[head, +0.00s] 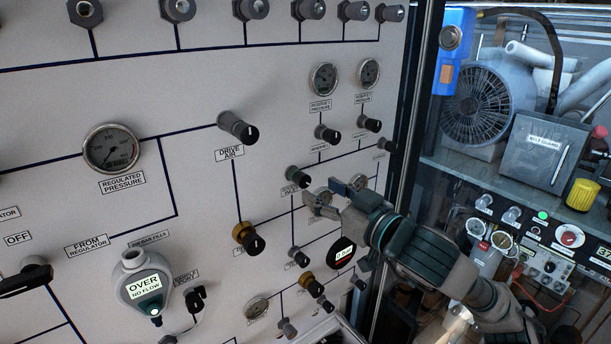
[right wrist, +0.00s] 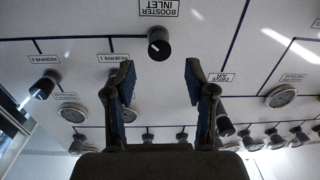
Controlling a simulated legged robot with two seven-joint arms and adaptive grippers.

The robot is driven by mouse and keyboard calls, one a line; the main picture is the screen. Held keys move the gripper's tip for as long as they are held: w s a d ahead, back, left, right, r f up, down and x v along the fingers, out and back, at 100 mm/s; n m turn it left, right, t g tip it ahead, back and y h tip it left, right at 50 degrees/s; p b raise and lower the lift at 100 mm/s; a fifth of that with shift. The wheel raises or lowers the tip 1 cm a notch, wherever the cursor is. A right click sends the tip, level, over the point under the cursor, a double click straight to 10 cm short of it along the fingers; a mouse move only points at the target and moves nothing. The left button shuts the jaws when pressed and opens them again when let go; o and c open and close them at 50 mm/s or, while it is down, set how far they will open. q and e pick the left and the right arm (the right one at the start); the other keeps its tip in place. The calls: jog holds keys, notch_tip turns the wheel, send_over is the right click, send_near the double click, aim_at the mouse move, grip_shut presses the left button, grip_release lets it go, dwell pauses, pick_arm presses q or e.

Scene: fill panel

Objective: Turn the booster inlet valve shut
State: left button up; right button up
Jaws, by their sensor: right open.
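The booster inlet valve is a black knob with a white pointer line (right wrist: 158,42), seen in the right wrist view under an upside-down BOOSTER INLET label (right wrist: 158,7). In the head view it appears to be the dark knob (head: 297,176) just left of my right gripper (head: 322,191). That gripper also shows in the right wrist view (right wrist: 159,76). It is open and empty, its two fingers pointing at the panel. The knob lies ahead, roughly centred between the fingertip directions, and the fingers appear apart from it. My left gripper is not in view.
The drive air knob (head: 238,127) and regulated pressure gauge (head: 111,149) are left on the panel (head: 200,90). Reserve knobs (head: 326,133) and small gauges sit above the gripper; several more knobs lie below. A glazed machinery bay (head: 480,170) stands at right.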

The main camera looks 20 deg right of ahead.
aim_at(306, 181)
jog(key=x, duration=0.2)
jog(key=p+x, duration=0.1)
jog(key=x, duration=0.2)
jog(key=shift+w, duration=0.4)
grip_shut()
